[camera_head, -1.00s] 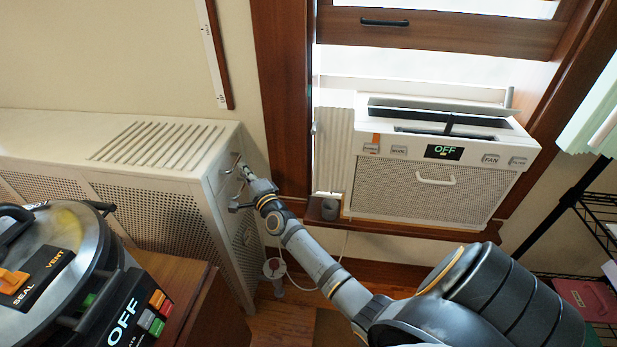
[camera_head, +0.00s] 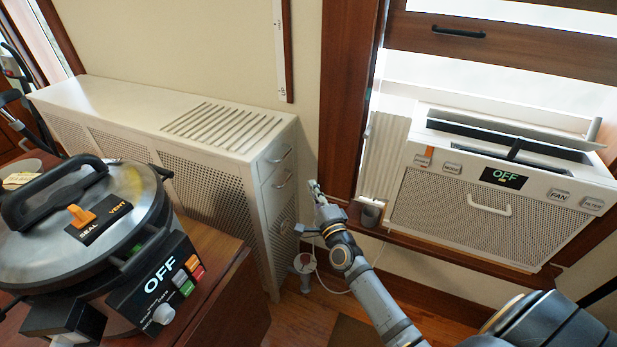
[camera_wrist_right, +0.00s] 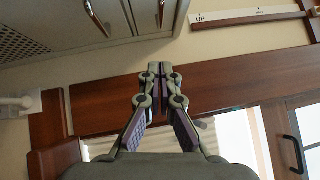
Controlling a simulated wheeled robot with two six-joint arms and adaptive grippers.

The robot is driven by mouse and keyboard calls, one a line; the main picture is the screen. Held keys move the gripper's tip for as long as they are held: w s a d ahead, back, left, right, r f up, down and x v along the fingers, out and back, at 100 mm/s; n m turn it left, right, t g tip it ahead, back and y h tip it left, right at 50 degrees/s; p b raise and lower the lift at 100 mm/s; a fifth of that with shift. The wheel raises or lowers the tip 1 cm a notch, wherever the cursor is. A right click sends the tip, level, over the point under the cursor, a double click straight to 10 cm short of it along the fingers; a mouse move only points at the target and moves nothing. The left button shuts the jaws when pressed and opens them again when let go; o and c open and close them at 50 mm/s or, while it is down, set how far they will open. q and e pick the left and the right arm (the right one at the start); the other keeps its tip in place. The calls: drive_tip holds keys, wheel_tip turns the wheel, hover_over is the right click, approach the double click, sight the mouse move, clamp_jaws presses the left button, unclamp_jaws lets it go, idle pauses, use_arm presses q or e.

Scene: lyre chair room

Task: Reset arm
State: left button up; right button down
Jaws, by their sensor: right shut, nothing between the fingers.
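My right gripper (camera_head: 316,190) is shut and empty. In the head view it is in the air just right of the white radiator cabinet (camera_head: 274,215), apart from its drawer handles and left of the window air conditioner (camera_head: 470,212). In the right wrist view its two fingertips (camera_wrist_right: 154,72) are together, with nothing between them, in front of the brown wooden window frame (camera_wrist_right: 220,52). My left gripper is not in view.
A pressure cooker (camera_head: 70,251) reading OFF stands on a wooden cabinet (camera_head: 228,300) at lower left. The air conditioner also reads OFF. Wooden floor (camera_head: 325,318) shows below.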

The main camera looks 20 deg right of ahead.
drive_tip(key=s+f+n+g+p, duration=0.1)
drive_tip(key=s+f+n+g, duration=0.3)
drive_tip(key=f, duration=0.6)
drive_tip(key=s+f+n+g+y+p, duration=0.1)
drive_tip(key=s+f+n+g+p, duration=0.15)
drive_tip(key=s+f, duration=0.55)
drive_tip(key=s+f+n+g+p, duration=0.1)
drive_tip(key=s+f+n+g, duration=0.25)
drive_tip(key=f, duration=0.95)
drive_tip(key=s+f+n+g+p, duration=0.1)
drive_tip(key=s+f+n+g, duration=0.3)
drive_tip(key=s, duration=1.2)
drive_tip(key=s+f+n+g+p, duration=0.1)
drive_tip(key=s+f+n+g, duration=0.3)
drive_tip(key=s+f+n, duration=0.3)
drive_tip(key=s+f, duration=0.4)
drive_tip(key=s, duration=0.6)
drive_tip(key=shift+s+d+f+p, duration=0.15)
drive_tip(key=shift+s+d+p, duration=0.05)
drive_tip(key=shift+p, duration=0.2)
